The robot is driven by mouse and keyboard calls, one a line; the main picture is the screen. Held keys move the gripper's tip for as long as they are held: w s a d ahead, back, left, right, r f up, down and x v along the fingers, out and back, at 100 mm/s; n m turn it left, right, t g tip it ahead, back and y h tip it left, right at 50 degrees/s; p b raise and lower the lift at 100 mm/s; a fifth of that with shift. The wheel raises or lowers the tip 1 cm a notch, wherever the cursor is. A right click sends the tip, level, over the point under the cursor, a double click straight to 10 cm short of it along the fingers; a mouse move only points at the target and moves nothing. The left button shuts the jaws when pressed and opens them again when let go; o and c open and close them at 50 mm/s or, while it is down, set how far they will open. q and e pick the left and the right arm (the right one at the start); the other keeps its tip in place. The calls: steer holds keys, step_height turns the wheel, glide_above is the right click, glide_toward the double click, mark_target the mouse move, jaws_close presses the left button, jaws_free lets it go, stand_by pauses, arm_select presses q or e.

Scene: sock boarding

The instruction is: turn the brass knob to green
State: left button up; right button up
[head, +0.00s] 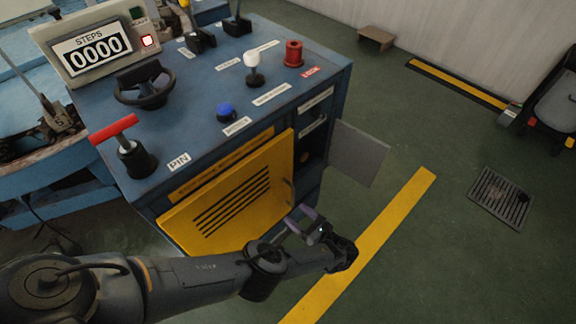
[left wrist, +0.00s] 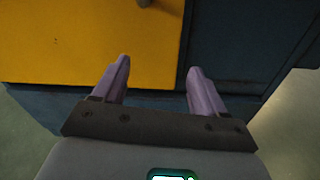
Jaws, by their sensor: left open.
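A small round brass-coloured knob (head: 304,157) shows in the dark recess on the right part of the blue cabinet's front, beside the yellow door. It is too small to tell which way it points, and I see no green mark by it. My left gripper (head: 299,217) is open and empty, low in front of the cabinet and below the knob. In the left wrist view its two purple fingers (left wrist: 159,66) stand apart, facing the yellow door's lower edge and the blue panel. The knob does not show there. My right gripper is not in view.
The yellow door (head: 232,200) has a handle (head: 289,190) near its right edge. A grey flap (head: 358,153) stands open to the right of the recess. The cabinet top (head: 200,105) carries a red T-handle (head: 115,130), a black wheel (head: 143,88) and several buttons. Floor to the right is mostly clear.

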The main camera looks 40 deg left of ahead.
arm_select(q)
steer(key=n+t, duration=0.1)
steer(key=n, duration=0.1)
glide_toward(305, 158)
steer(key=a, duration=0.3)
steer(key=a+p, duration=0.1)
steer(key=a, duration=0.5)
steer(key=shift+w+a+f, duration=0.15)
steer(key=shift+w+a, duration=0.1)
steer(key=shift+w, duration=0.05)
steer(key=shift+a, duration=0.7)
steer(key=shift+c, duration=0.8)
steer(key=c, duration=0.9)
steer(key=shift+o, duration=0.2)
